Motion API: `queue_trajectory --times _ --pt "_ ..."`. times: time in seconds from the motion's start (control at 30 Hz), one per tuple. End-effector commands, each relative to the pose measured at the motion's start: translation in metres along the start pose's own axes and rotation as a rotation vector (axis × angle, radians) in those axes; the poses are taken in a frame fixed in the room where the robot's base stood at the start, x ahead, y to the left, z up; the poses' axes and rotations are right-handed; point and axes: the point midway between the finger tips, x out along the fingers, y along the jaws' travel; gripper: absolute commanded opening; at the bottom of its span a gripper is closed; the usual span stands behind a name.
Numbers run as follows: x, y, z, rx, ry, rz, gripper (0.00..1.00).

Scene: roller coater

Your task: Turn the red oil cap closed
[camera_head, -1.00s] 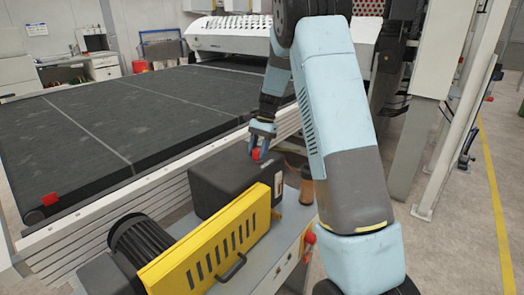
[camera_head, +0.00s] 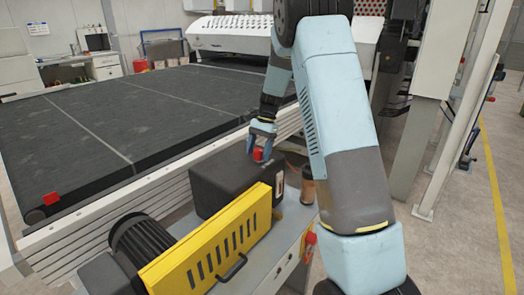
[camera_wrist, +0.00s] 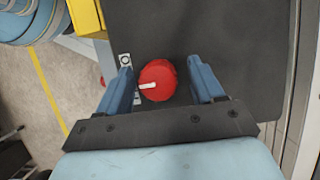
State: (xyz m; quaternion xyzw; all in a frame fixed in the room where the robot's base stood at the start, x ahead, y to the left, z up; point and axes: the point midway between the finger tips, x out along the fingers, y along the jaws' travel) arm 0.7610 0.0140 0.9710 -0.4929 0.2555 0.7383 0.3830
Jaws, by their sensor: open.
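The red oil cap (camera_head: 258,154) sits on top of the black gearbox housing (camera_head: 222,190) in the head view. In the wrist view the red oil cap (camera_wrist: 158,80) is round with a white pointer mark toward the left of its face. My gripper (camera_head: 260,150) is over the cap. In the wrist view my gripper (camera_wrist: 163,82) is open, with one blue finger on each side of the cap. A gap shows between the cap and each finger; the right gap looks wider.
A yellow slotted guard (camera_head: 210,245) and a black ribbed motor (camera_head: 140,236) stand in front of the housing. A dark conveyor belt (camera_head: 100,125) lies behind at left. A brown-topped cylinder (camera_head: 307,185) stands right of the housing.

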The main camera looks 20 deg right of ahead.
Motion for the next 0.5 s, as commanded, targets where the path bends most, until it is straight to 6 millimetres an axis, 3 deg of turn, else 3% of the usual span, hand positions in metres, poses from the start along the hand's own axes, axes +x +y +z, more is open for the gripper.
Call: queue_trajectory --times 0.27,0.5 --pt "-0.015 0.000 -0.001 0.000 0.001 -0.002 0.67" --pt "-0.060 -0.001 -0.002 0.000 0.004 -0.003 0.67"
